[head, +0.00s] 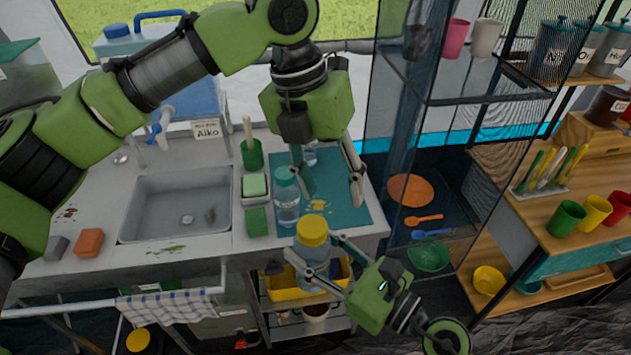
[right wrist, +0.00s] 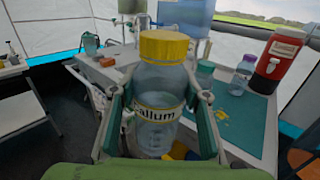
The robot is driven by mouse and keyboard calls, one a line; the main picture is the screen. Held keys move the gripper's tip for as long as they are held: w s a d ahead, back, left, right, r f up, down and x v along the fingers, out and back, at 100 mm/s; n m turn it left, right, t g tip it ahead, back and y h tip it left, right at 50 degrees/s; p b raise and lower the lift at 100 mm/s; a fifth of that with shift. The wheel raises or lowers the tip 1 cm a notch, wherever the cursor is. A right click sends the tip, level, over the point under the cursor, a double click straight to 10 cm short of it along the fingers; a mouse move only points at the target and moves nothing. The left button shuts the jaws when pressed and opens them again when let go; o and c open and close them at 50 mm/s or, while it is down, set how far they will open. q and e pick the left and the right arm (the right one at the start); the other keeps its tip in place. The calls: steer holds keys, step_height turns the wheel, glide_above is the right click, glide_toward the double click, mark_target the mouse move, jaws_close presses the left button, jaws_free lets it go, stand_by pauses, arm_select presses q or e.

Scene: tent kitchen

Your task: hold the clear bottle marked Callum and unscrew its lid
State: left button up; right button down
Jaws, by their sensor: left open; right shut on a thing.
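The clear bottle marked Callum (head: 313,268) has a yellow lid (head: 312,230) and stands upright in my right gripper (head: 314,250), in front of the counter edge. In the right wrist view the bottle (right wrist: 158,133) shows its "allum" label between the two fingers, and the yellow lid (right wrist: 164,46) sits on its top. My right gripper is shut on the bottle's body. My left gripper (head: 331,188) is open and empty, pointing down above the teal mat, higher than the yellow lid and apart from it.
A teal-lidded clear bottle (head: 287,203) stands on the counter close to my left gripper. The teal mat (head: 345,208) carries yellow crumbs. A sink (head: 175,205) lies left, a mesh shelf (head: 480,85) right. A yellow bin (head: 285,292) is below the held bottle.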

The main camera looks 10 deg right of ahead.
mark_target(315, 227)
arm_select(q)
steer(key=shift+s+a+r+m+t+y, duration=0.3)
steer(key=shift+s+a+r+m+y, duration=0.7)
steer(key=shift+a+y, duration=0.2)
steer(key=shift+a, duration=0.1)
steer(key=shift+f, duration=3.9)
steer(key=c, duration=1.2)
steer(key=shift+o, duration=0.2)
steer(key=shift+s, duration=0.1)
